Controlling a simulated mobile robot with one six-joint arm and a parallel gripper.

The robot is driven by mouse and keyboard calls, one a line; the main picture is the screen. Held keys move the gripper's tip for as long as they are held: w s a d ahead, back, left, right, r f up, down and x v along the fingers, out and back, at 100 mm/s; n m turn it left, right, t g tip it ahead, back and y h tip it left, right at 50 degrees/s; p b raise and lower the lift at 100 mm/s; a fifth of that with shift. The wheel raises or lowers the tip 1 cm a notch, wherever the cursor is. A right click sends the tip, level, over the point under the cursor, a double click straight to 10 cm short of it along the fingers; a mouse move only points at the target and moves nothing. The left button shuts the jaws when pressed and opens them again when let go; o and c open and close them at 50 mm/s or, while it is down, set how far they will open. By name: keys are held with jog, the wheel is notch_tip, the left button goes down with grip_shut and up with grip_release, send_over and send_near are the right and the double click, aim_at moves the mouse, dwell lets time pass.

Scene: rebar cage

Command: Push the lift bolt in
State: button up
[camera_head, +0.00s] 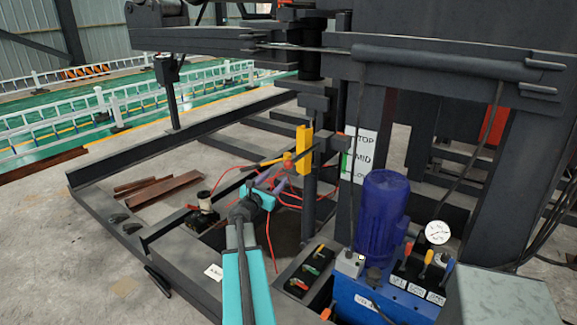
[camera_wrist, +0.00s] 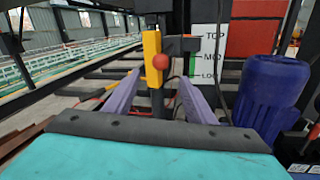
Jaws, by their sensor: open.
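The lift bolt shows as a red ball knob (camera_wrist: 161,62) at the front of a yellow upright block (camera_wrist: 151,50) on a dark post. In the head view my gripper (camera_head: 276,178) is just below and left of the block. I cannot tell whether it touches the knob, and the bolt's shaft is hidden.
A sign marked TOP, MID and LOW (camera_wrist: 208,55) stands right of the block. A blue motor (camera_head: 382,215) and a lever panel (camera_head: 308,270) are at the right. Red hoses (camera_head: 268,240) hang near my arm. Dark frame beams surround the spot.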

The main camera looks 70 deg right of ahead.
aim_at(286, 166)
jog(key=shift+d, duration=0.1)
dwell(0.3)
jog(key=shift+s+d+p, duration=0.15)
jog(key=shift+d+p, duration=0.55)
jog(key=shift+d, duration=1.55)
jog(key=shift+s+d+p, duration=0.15)
jog(key=shift+d+p, duration=0.5)
jog(key=shift+d, duration=1.65)
jog(key=shift+s+d+p, duration=0.15)
jog(key=shift+d+p, duration=0.55)
jog(key=shift+d, duration=1.55)
jog(key=shift+c, duration=0.4)
grip_shut()
